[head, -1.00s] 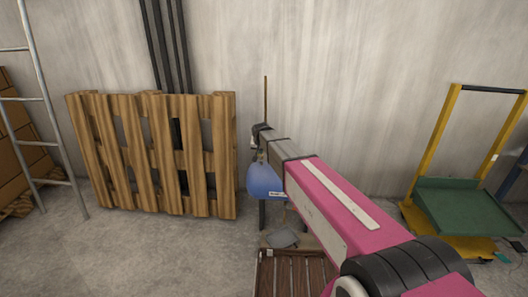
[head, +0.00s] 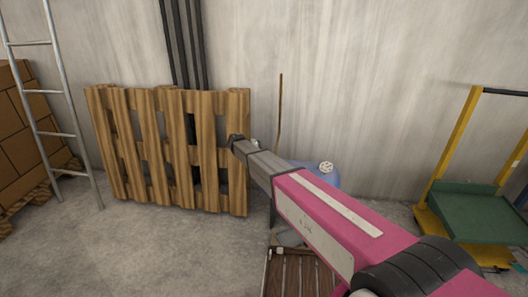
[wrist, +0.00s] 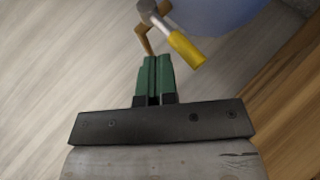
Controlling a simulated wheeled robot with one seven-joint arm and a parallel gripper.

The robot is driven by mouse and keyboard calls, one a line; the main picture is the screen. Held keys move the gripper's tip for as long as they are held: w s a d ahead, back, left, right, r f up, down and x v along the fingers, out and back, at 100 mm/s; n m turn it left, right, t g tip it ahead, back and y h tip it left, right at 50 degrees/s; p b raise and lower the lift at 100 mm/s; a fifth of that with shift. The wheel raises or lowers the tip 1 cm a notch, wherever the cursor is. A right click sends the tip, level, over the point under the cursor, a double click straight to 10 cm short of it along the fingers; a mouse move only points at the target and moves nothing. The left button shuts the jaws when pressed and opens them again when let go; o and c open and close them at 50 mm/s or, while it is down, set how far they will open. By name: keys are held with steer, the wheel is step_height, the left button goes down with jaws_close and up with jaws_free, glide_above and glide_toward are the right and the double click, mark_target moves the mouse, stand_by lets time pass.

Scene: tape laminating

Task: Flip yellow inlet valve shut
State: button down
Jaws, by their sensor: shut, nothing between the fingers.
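The yellow valve handle (wrist: 187,50) shows in the wrist view, slanting down to the right from a grey metal valve body (wrist: 149,10). My gripper (wrist: 157,60) has green fingers pressed together and empty. Its tips lie just left of and below the yellow handle in that view; I cannot tell whether they touch it. In the head view my arm reaches up and left toward the wall, and the valve and fingertips cannot be made out there. A blue tank (head: 328,177) with a white round knob (head: 326,167) is partly hidden behind my arm.
A brown pipe (wrist: 144,38) runs beside the valve. A wooden pallet (head: 170,150) leans on the wall at left, with a ladder (head: 70,110) beyond it. A yellow and green trolley (head: 477,215) stands at right. A slatted wooden platform (head: 297,272) lies below my arm.

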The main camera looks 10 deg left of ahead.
steer(key=shift+a+f, duration=0.25)
steer(key=shift+f, duration=0.3)
steer(key=shift+a+f, duration=0.25)
steer(key=shift+f, duration=0.25)
steer(key=shift+f, duration=0.2)
